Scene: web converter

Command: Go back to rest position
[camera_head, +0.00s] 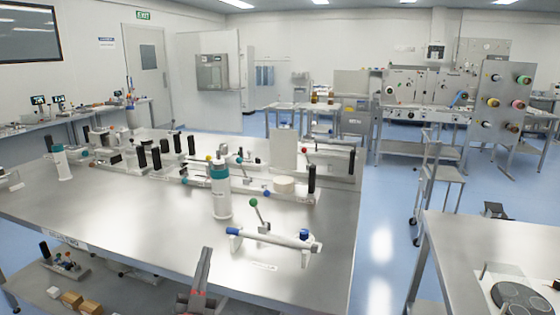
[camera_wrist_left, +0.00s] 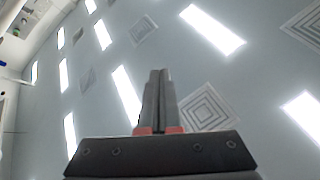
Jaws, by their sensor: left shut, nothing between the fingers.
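My left gripper (camera_head: 205,268) shows at the bottom of the head view, pointing up beside the front edge of the metal table (camera_head: 120,215). In the left wrist view its two dark fingers (camera_wrist_left: 158,85) are pressed together with nothing between them, against the ceiling and its lights. The gripper touches no object. My right gripper is not in either view.
On the table stand a white bottle with a teal cap (camera_head: 220,195), a roller fixture with blue ends (camera_head: 275,240) and several black-handled fixtures. Another metal table (camera_head: 490,245) is at the right. Blue floor (camera_head: 385,225) lies clear between the tables.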

